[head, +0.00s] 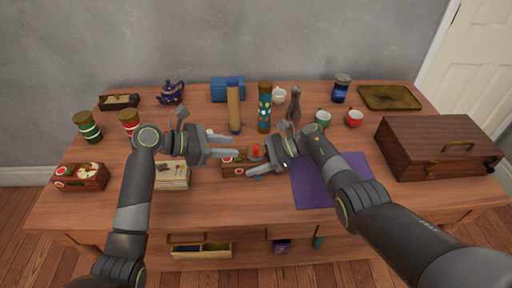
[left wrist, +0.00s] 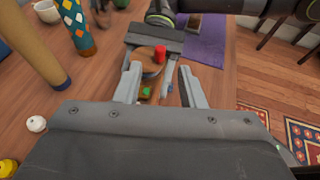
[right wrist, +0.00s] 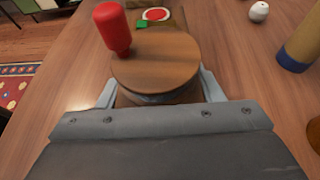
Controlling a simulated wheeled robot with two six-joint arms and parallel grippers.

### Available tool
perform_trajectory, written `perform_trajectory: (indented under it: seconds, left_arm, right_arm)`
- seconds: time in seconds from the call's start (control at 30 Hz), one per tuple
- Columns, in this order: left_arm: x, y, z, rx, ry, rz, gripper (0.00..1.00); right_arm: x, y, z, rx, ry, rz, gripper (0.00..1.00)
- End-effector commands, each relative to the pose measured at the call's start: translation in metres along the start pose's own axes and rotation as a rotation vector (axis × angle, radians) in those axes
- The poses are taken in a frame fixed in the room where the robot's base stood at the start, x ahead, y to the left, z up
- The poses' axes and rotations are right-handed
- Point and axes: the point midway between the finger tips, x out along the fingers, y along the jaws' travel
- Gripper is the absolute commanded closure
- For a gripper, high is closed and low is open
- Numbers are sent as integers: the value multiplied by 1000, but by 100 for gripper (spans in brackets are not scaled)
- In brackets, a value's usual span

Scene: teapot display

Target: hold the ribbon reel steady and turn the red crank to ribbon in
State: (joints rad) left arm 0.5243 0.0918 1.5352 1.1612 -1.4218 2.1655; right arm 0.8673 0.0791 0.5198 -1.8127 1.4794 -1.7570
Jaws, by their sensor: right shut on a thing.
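The ribbon reel (right wrist: 155,65) has a round wooden top with a red crank knob (right wrist: 113,27) standing near its rim. In the head view the red knob (head: 256,151) shows between my two grippers. My right gripper (head: 262,161) is shut on the reel; in the right wrist view its fingers lie on either side of the drum, partly hidden beneath the top. My left gripper (head: 232,146) is open and empty, to the left of the reel. In the left wrist view the knob (left wrist: 160,53) and reel top (left wrist: 146,57) show ahead, between its spread fingers.
A tan cylinder (head: 234,108) and a patterned cylinder (head: 265,105) stand behind the grippers. A purple cloth (head: 330,180) and wooden chest (head: 435,150) lie to the right. A stack of cards (head: 172,178) sits below my left arm. A small white object (left wrist: 36,124) is near the left gripper.

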Motion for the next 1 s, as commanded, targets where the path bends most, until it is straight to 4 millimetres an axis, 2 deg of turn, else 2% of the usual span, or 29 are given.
perform_trajectory:
  seconds: [0.2,0.43,0.6,0.87,1.0]
  left_arm:
    - [47,-1,1,-2,-3,-4,64]
    - [81,0,1,0,-2,-2,64]
    - [91,0,0,2,1,-1,64]
    - [92,0,0,3,1,-1,64]
    - [92,0,0,2,0,-1,80]
  right_arm:
    - [0,0,0,-1,0,0,74]
    - [0,0,0,-1,0,-1,74]
    - [0,0,0,-1,0,-1,74]
    - [0,0,0,-1,0,-1,74]
    - [0,0,0,-1,0,-1,74]
